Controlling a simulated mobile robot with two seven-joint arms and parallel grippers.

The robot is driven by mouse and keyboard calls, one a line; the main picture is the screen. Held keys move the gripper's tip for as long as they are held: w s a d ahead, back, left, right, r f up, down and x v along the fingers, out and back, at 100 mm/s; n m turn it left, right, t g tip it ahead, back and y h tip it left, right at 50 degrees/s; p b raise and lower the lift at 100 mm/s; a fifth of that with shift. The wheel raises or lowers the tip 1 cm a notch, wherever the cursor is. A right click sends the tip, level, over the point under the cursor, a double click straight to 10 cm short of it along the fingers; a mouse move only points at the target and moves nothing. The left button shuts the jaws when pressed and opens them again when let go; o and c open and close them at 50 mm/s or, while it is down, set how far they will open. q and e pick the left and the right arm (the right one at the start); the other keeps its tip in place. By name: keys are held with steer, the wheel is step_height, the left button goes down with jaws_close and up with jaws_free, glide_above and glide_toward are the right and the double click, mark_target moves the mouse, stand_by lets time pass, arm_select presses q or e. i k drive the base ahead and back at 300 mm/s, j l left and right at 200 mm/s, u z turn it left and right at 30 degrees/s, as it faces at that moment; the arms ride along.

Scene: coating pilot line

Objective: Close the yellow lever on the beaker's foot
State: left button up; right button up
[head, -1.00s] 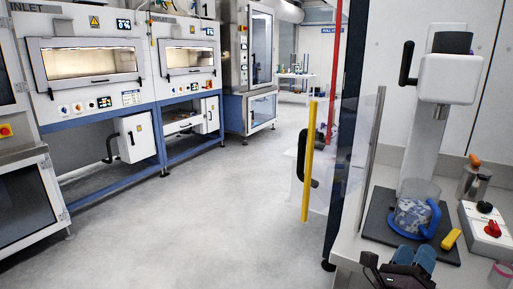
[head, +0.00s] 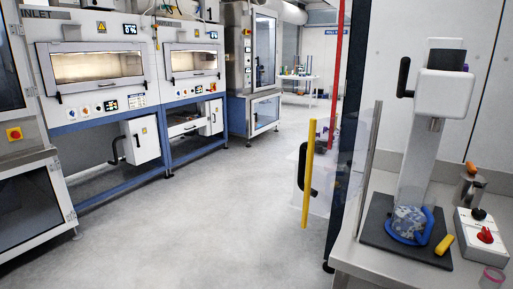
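The beaker (head: 407,218) stands on a dark base plate (head: 376,236) under the white head of a bench mixer (head: 447,93) at the right. Mottled blue-grey contents show through its wall. A blue ring-like foot (head: 397,237) goes around the beaker's bottom, with a blue part rising at its right side. The yellow lever (head: 444,245) sticks out at the right of the foot, slanting up and away from it. Whether it touches the plate is too small to tell. Neither of my grippers is in view.
A control box (head: 484,236) with a red knob stands right of the plate, with a metal can (head: 468,188) behind it. A pink-rimmed cup (head: 492,277) is at the front right. A clear panel (head: 362,165) edges the bench's left side. Open floor (head: 215,220) lies left.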

mark_target(441, 248)
steer(key=z, duration=1.25)
